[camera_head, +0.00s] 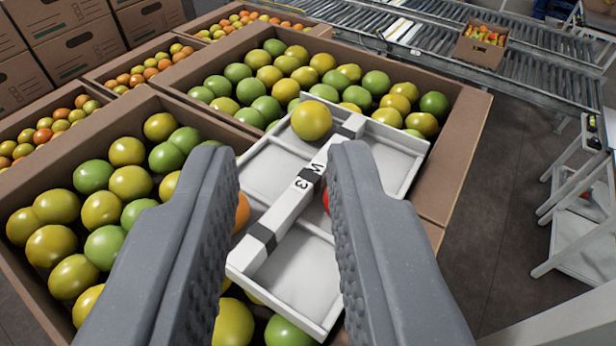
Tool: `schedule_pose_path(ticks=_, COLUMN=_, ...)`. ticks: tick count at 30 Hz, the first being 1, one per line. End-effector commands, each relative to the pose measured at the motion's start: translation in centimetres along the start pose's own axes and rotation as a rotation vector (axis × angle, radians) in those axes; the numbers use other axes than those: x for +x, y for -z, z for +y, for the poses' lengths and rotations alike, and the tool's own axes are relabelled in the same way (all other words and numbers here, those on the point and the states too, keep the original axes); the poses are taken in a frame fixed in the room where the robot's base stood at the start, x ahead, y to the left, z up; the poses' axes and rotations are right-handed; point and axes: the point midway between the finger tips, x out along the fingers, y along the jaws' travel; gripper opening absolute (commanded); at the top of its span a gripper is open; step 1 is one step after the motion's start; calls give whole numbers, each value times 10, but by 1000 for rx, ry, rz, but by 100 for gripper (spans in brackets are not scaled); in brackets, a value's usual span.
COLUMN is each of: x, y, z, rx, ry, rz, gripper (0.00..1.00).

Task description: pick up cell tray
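The white cell tray (296,308) lies across the bins of tomatoes, with a raised bar (290,212) along its middle. A yellow tomato (311,121) sits at the tray's far end. An orange tomato (242,212) shows beside my left finger and a sliver of a red tomato (326,200) beside my right finger; both are mostly hidden. My gripper (282,160) is open, its fingers apart on either side of the bar in the picture. I cannot tell whether they touch the tray.
Brown bins of green and yellow tomatoes (268,108) lie under and around the tray. Brown cartons (72,45) are stacked at the upper left. A roller conveyor (420,40) with a small tomato box (480,50) runs behind. Grey floor (510,200) is clear at the right, beside a white rack (580,235).

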Motion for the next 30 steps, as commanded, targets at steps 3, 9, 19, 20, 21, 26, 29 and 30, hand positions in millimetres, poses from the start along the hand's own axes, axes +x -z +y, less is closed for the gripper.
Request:
schedule_pose_path(ticks=3, x=4, y=4, z=0, rx=7, ry=-2, rz=-17, gripper=24)
schedule_pose_path(ticks=9, x=29, y=12, z=-2, rx=59, ry=-23, rz=-159, gripper=24)
schedule_pose_path(ticks=19, x=76, y=13, z=-9, rx=207, ry=-161, rz=-505, gripper=24)
schedule_pose_path(ticks=20, x=79, y=12, z=-9, rx=221, ry=-179, rz=-536, gripper=24)
schedule_pose_path(ticks=21, x=83, y=10, z=-11, rx=239, ry=-202, rz=-575, gripper=24)
schedule_pose_path(ticks=26, x=92, y=7, z=-16, rx=313, ry=-308, rz=-717, gripper=24)
schedule_pose_path(ticks=29, x=95, y=2, z=-20, rx=352, ry=-374, rz=-794, gripper=24)
schedule_pose_path(ticks=30, x=96, y=0, z=-22, rx=367, ry=-398, rz=-818, gripper=24)
